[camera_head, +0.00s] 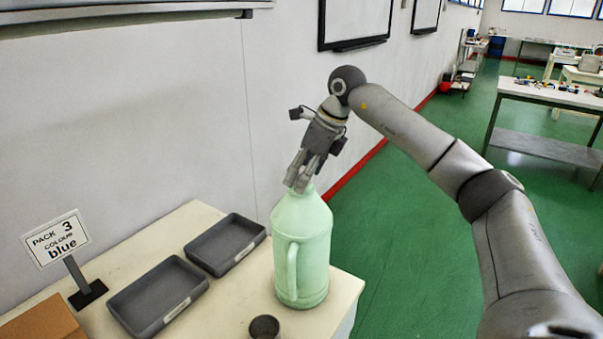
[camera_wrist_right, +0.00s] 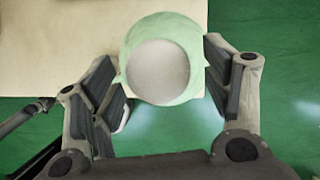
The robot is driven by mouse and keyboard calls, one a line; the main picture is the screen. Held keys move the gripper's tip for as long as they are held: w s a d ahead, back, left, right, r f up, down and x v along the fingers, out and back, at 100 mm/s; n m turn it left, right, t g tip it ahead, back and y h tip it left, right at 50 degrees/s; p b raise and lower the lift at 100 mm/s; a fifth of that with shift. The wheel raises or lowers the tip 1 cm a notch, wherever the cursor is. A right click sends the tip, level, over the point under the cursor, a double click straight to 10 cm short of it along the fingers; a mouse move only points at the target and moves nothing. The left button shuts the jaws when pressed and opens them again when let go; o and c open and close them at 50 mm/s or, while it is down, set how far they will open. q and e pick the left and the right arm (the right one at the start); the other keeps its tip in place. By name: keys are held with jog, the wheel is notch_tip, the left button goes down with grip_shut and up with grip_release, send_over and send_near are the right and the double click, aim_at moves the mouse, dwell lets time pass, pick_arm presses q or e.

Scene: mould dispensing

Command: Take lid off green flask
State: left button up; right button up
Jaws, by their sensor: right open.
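The green flask (camera_head: 302,245) is a pale green jug with a side handle, standing upright near the table's right end. Its lid (camera_wrist_right: 158,71) shows from above in the right wrist view as a round grey-white disc. The flask's green shoulder (camera_wrist_right: 150,27) rings it. My right gripper (camera_head: 299,185) points down at the flask's top in the head view. It is open, with one finger on each side of the lid in the wrist view. I cannot tell whether the fingers touch it. My left gripper is not in view.
Two dark grey trays (camera_head: 116,304) (camera_head: 190,262) lie on the cream table (camera_head: 239,295). A small dark cup (camera_head: 264,326) stands in front of the flask. A sign reading "PACK 3 COLOUR blue" (camera_head: 57,240) and a brown box (camera_head: 40,322) are at left. The wall is behind.

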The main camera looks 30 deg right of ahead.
jog(key=shift+w+a+f, duration=0.1)
jog(key=shift+w+f, duration=0.05)
jog(key=shift+f, duration=0.2)
jog(key=shift+c, duration=0.5)
jog(key=c, duration=0.9)
